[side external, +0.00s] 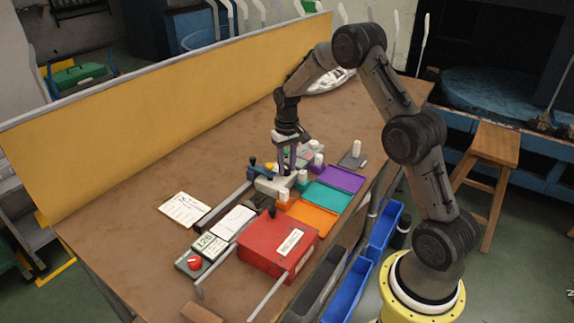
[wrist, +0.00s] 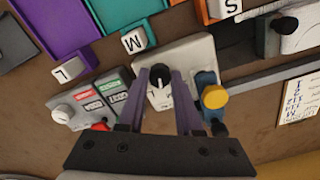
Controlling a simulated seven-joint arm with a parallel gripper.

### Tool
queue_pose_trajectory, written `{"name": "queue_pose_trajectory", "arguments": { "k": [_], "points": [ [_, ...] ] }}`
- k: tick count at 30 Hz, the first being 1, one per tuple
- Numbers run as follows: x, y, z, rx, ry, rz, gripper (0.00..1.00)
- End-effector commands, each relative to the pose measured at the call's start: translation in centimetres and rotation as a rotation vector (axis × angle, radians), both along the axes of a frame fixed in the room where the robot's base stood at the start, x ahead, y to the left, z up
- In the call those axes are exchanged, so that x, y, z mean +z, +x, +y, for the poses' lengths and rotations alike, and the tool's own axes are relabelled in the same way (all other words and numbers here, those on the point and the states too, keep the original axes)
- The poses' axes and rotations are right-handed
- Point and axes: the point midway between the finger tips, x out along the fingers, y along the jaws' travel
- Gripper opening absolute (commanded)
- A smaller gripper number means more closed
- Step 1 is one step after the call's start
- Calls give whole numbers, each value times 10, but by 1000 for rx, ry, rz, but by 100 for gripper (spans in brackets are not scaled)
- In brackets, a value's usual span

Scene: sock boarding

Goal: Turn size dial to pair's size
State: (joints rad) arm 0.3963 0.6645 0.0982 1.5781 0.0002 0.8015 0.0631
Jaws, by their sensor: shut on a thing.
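The size dial (wrist: 159,76), a dark knob with a pale pointer, sits on a light grey plate (wrist: 188,52) in the wrist view. My gripper (wrist: 160,80) has its two purple fingers on either side of the knob and is shut on it. The pointer's exact setting is hard to read. In the side view my gripper (side external: 286,168) reaches down onto the grey unit (side external: 270,186), and its fingers hide the dial. White markers show L (wrist: 68,70), M (wrist: 134,41) and S (wrist: 228,6). No sock pair is clearly seen.
A yellow-topped blue post (wrist: 213,97) stands close right of my fingers. A box with green and red labels (wrist: 98,92) is close left. Purple (side external: 333,176), teal (side external: 328,197) and orange (side external: 312,217) trays line the table edge. A red box (side external: 270,243) stands nearer.

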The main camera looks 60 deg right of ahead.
Motion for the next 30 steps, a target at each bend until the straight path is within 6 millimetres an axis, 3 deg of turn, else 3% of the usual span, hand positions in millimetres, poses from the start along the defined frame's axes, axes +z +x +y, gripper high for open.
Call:
{"name": "queue_pose_trajectory", "arguments": {
  "k": [15,30],
  "points": [
    [1,1,0,-411,-2,-3,0],
    [1,1,0,-565,-2,-3,0]
  ]
}}
